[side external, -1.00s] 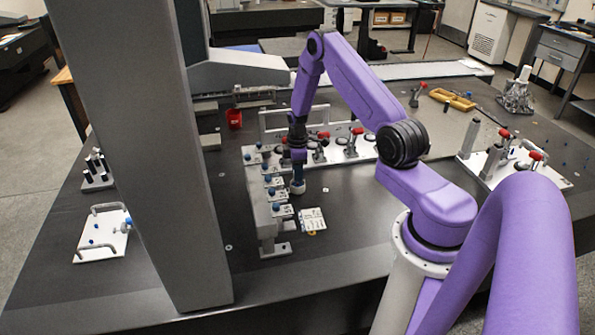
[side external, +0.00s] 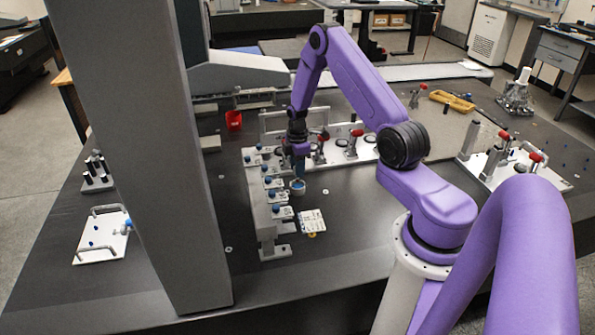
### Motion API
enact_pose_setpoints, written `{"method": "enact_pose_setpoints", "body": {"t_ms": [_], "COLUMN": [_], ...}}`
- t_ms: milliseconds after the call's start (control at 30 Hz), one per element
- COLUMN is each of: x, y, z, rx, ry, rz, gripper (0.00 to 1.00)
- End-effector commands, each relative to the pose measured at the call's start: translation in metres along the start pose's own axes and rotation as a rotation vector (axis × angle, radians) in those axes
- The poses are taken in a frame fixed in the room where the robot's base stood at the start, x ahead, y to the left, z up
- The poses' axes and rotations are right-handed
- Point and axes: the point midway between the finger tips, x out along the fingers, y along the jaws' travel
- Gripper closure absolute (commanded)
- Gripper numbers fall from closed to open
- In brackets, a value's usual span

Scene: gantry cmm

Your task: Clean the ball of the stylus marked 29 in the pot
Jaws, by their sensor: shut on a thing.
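My gripper (side external: 299,151) points down over the work table, just right of the stylus rack. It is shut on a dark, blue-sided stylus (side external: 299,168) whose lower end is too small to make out. The small white pot (side external: 297,188) with a blue inside stands on the table directly below it. I cannot tell whether the ball is inside the pot's mouth or just above it. The stylus rack (side external: 266,225) carries a row of blue-topped styli (side external: 272,193) with small white labels. The numbers are too small to read.
A white printed card (side external: 312,221) lies right of the rack. White fixture plates with red-handled clamps (side external: 357,133) stand behind the gripper and at right (side external: 535,157). A grey column (side external: 150,160) rises at left. A red bin (side external: 234,120) stands behind. The table right of the card is clear.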

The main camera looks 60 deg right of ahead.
Motion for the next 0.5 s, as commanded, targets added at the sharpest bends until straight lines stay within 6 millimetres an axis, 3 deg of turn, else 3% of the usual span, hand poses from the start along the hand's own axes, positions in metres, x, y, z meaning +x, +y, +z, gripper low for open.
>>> {"method": "enact_pose_setpoints", "body": {"t_ms": [500], "x": [-0.034], "y": [0.0], "z": [0.0], "rx": [0.0], "ry": [0.0], "rz": [0.002], "gripper": [0.99]}}
